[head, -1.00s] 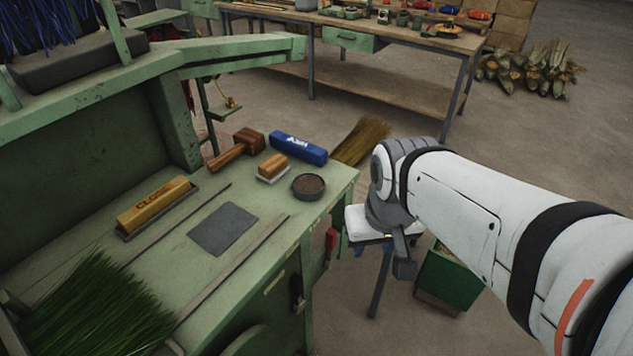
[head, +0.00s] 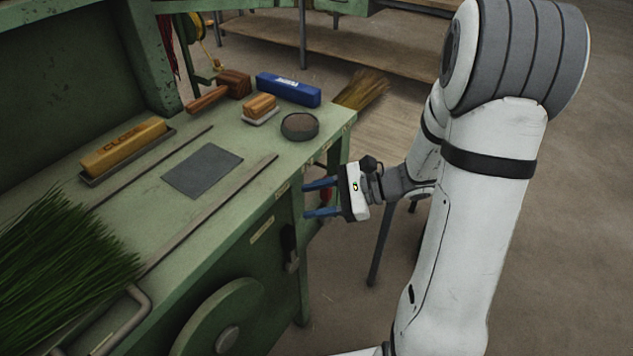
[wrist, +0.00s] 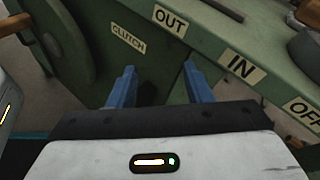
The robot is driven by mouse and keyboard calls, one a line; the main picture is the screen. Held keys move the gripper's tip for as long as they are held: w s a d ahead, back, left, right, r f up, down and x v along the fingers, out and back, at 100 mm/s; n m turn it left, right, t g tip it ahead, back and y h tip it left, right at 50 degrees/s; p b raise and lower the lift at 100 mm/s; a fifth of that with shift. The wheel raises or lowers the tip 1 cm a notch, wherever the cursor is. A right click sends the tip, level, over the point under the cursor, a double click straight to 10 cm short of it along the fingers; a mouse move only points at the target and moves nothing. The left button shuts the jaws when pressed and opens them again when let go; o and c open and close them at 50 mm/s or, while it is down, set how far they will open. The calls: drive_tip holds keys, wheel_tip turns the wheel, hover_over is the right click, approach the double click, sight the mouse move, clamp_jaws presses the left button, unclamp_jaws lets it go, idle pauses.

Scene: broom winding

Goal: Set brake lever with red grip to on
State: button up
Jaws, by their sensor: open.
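The brake lever's red grip (head: 326,194) shows only as a small red patch at the bench's right end, mostly hidden behind my gripper (head: 307,199). My gripper is open, with its two blue fingers pointing left toward the bench's front. Nothing shows between the fingers. In the wrist view my gripper (wrist: 158,72) faces the green bench front, and no red grip shows there. That view shows an OUT label (wrist: 170,20), an IN label (wrist: 242,69) and part of an OFF label (wrist: 303,109). I cannot tell the lever's position or whether a finger touches it.
A black-handled lever (head: 290,246) hangs on the bench front, left of my gripper. A CLUTCH label (wrist: 128,38) and a round green wheel (head: 232,322) are nearby. The bench top (head: 222,225) holds a blue box (head: 288,89), a round dish (head: 299,126) and green bristles (head: 62,255).

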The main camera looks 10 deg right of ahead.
sight(330, 189)
drive_tip(key=w+d+f+m+t+b, duration=0.1)
drive_tip(key=w+d+f+m+t, duration=0.2)
drive_tip(key=w+d+f+m+t+b, duration=0.2)
drive_tip(key=w+d+f+m+t, duration=0.1)
drive_tip(key=f, duration=0.1)
drive_tip(key=w+d+f+m+t+b, duration=0.1)
drive_tip(key=w+d+f+m+t, duration=0.2)
drive_tip(key=f+m, duration=0.1)
drive_tip(key=shift+w+d+h, duration=0.15)
drive_tip(key=shift+w+h, duration=0.05)
drive_tip(key=shift+h, duration=0.2)
drive_tip(key=b+x, duration=0.1)
drive_tip(key=x, duration=0.6)
drive_tip(key=shift+w+r, duration=0.15)
drive_tip(key=shift+w, duration=0.2)
drive_tip(key=shift+c, duration=0.5)
clamp_jaws()
